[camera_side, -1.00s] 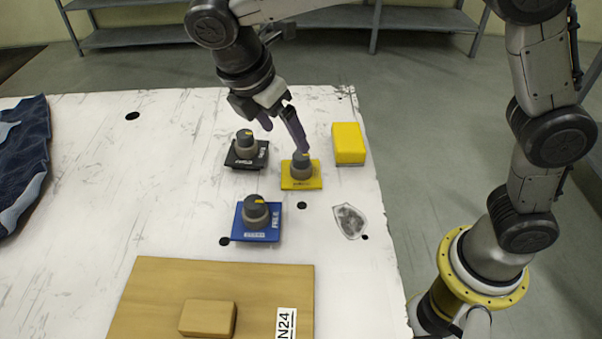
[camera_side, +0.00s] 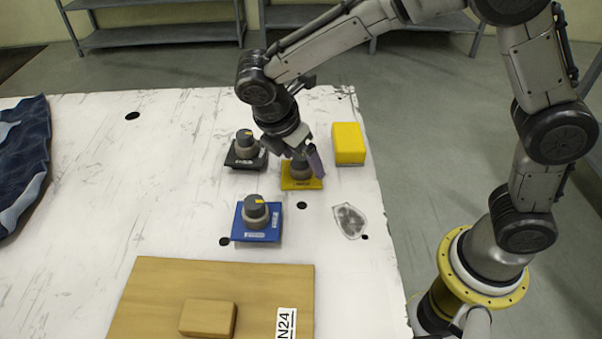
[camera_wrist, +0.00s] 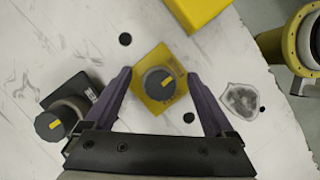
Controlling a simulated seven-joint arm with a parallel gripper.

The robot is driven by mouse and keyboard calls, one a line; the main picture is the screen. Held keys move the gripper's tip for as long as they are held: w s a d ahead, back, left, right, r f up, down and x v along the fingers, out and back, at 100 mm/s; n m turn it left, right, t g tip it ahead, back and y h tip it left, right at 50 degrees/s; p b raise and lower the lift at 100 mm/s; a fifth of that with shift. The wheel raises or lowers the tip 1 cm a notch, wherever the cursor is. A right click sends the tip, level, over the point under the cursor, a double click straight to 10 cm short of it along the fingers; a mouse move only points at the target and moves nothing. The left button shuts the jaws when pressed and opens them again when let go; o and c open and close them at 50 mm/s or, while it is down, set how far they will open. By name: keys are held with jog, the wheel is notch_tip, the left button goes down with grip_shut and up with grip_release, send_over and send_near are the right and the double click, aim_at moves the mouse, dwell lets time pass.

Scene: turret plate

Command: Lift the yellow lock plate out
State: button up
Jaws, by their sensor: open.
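The yellow lock plate (camera_side: 301,184) lies on the white table and carries a round turret knob with a yellow mark; in the wrist view the plate (camera_wrist: 147,101) shows between and a little beyond my finger tips. My gripper (camera_side: 301,168) is open, with its fingers lowered around the knob's sides in the side view; in the wrist view the fingers (camera_wrist: 160,85) stand left and right of the knob (camera_wrist: 160,83). I cannot tell whether they touch it. The fingers partly hide the knob in the side view.
A black plate with a knob (camera_side: 245,152) stands close on the left, a blue one (camera_side: 257,222) in front. A yellow block (camera_side: 348,144) sits to the right. A wooden board (camera_side: 160,285) with a small block (camera_side: 208,318) lies in front. A grey patch (camera_side: 350,221) marks the table.

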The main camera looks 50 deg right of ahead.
grip_shut()
dwell(0.4)
jog(key=shift+r, duration=0.1)
